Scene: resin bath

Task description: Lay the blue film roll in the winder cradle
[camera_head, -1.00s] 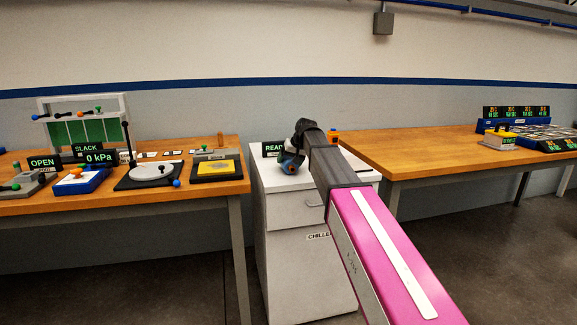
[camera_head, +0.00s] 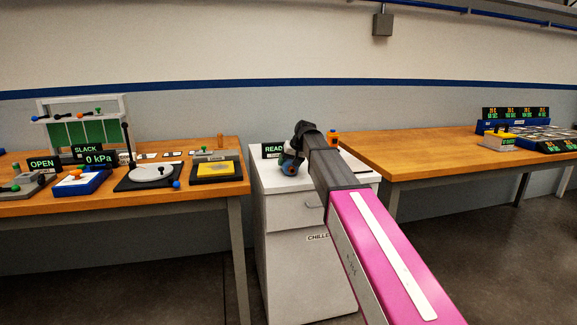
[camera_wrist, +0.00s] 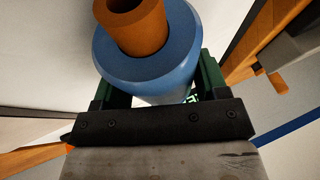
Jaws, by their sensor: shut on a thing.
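The blue film roll (camera_wrist: 178,62), with an orange-brown core (camera_wrist: 138,25), fills the upper middle of the wrist view. My gripper (camera_wrist: 160,80) is shut on it, with a green finger at each side. In the head view the blue roll (camera_head: 289,169) shows small beneath my dark gripper, over the top of the white cabinet labelled CHILLER (camera_head: 310,272). Whether the roll touches the cabinet top cannot be told. I cannot tell which device is the winder cradle.
A wooden bench (camera_head: 217,186) at left carries a green-panelled frame (camera_head: 78,133), a grey round plate (camera_head: 152,171), a yellow-topped unit (camera_head: 215,169) and small displays. The right bench (camera_head: 400,162) has a wide clear top, with trays and displays (camera_head: 516,113) at its far end.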

